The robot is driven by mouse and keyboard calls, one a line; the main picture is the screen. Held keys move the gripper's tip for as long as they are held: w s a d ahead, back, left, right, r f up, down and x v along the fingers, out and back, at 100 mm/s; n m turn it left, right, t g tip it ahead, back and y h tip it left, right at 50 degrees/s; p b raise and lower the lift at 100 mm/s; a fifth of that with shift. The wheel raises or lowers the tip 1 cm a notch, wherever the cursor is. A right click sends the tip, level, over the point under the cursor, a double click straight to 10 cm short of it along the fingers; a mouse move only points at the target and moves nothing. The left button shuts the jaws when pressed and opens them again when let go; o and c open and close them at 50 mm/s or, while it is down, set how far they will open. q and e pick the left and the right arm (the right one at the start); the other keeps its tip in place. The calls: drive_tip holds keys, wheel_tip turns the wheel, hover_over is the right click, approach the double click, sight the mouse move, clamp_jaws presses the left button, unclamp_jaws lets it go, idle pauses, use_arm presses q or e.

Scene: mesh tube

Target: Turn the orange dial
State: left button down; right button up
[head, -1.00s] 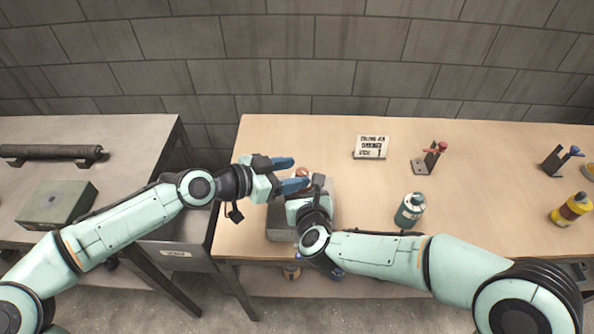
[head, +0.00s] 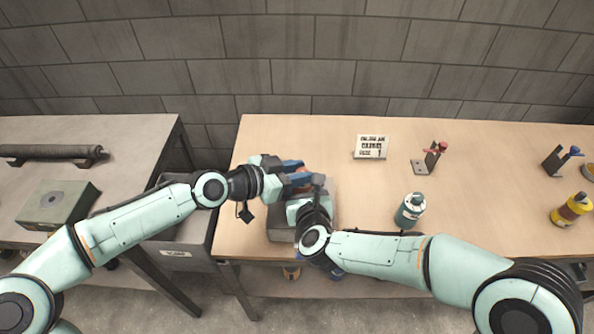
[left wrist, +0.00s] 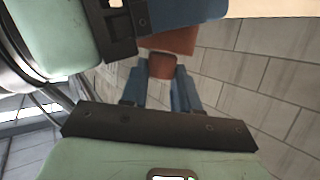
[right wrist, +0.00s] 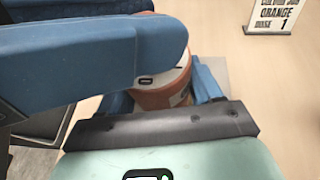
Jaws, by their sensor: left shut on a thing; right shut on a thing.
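The orange dial (head: 302,169) is mostly hidden between my two grippers in the head view. In the right wrist view it shows as an orange round body (right wrist: 165,97) with a white top bearing a dark mark. In the left wrist view, a narrower orange part (left wrist: 161,67) lies between my left fingers, beside a wider orange part. My left gripper (head: 296,177) is shut on the narrower part. My right gripper (head: 317,187) is shut on the wider body from the near side. The contacts are partly hidden.
A grey box (head: 284,226) is below the grippers at the bench's front edge. A card (head: 371,147) reading ORANGE and 1 stands behind. A red-topped stand (head: 431,158) and a teal canister (head: 411,210) are to the right. The bench between them is clear.

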use_arm(q)
drive_tip(key=shift+s+d+n+t+y, duration=0.2)
drive_tip(key=shift+n+t+y, duration=0.6)
drive_tip(key=shift+n+t, duration=0.4)
drive_tip(key=shift+a, duration=0.1)
drive_tip(key=c, duration=0.8)
unclamp_jaws()
drive_tip(key=shift+a, duration=0.1)
drive_tip(key=v, duration=1.1)
drive_tip(key=shift+s+r, duration=0.3)
drive_tip(key=shift+s, duration=0.05)
